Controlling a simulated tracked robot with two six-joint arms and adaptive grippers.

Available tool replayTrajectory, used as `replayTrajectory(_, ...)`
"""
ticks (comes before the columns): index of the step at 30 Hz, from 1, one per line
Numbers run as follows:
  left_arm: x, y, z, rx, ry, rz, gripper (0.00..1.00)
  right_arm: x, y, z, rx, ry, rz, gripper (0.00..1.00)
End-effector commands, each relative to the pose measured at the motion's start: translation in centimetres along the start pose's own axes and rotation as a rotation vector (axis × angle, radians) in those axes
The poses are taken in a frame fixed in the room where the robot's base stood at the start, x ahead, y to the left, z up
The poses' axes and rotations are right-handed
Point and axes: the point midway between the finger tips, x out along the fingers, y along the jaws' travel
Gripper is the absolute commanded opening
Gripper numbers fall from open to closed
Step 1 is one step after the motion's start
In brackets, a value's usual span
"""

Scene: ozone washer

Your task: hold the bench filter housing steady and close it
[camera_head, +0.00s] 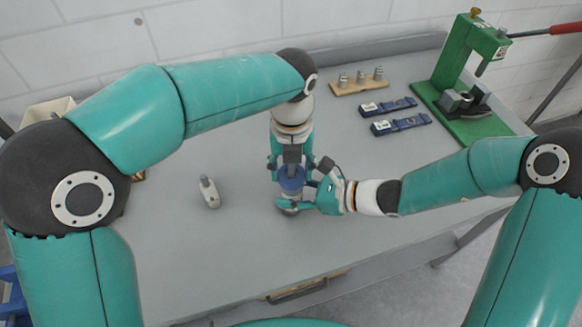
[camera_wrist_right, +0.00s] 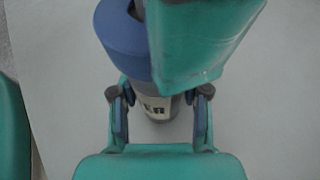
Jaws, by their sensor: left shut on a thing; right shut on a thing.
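The filter housing stands near the middle of the bench. Its blue cap (camera_head: 291,178) is on top, and its grey body (camera_head: 288,209) shows below. My left gripper (camera_head: 291,172) comes down from above and is shut on the cap. My right gripper (camera_head: 296,204) reaches in from the right, low down, and is shut on the body. In the right wrist view, the body (camera_wrist_right: 158,106) with a pale label sits between my right fingers, and the blue cap (camera_wrist_right: 122,45) is above it. A teal part of my left gripper covers some of the cap. I cannot tell how tightly the cap sits.
A small grey piece (camera_head: 209,193) lies left of the housing. A wooden block with metal pieces (camera_head: 358,83), two blue strap-like items (camera_head: 395,114) and a green press (camera_head: 458,75) stand at the back right. The bench front (camera_head: 235,265) is clear.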

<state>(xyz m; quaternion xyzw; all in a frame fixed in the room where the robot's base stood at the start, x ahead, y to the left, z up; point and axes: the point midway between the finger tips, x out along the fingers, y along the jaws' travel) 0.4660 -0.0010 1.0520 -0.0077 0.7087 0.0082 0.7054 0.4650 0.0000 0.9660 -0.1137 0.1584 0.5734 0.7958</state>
Motion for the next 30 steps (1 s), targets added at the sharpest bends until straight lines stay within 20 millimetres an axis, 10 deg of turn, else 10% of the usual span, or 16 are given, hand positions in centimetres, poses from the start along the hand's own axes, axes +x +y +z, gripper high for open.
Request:
replayTrajectory(6, -0.13, 0.05, 0.20, 0.324, -0.007, 0.002, 0.34, -0.02, 0.13, -0.10, -0.001, 0.002, 0.003, 0.00)
replayTrajectory(17, -0.13, 0.04, 0.23, 0.372, -0.008, 0.002, 0.34, 0.00, 0.18, -0.11, -0.001, 0.003, 0.004, 0.00)
replayTrajectory(18, -0.14, 0.04, 0.23, 0.371, -0.009, 0.002, 0.62, 0.00, 0.19, -0.11, -0.001, 0.003, 0.004, 0.00)
replayTrajectory(21, -0.11, 0.02, 0.19, 0.371, -0.007, 0.001, 0.79, 0.00, 0.17, -0.11, -0.001, 0.003, 0.004, 0.00)
replayTrajectory(30, -0.27, -0.17, 0.03, 0.372, -0.004, -0.001, 0.80, 0.03, 0.10, -0.09, 0.001, 0.003, 0.002, 0.00)
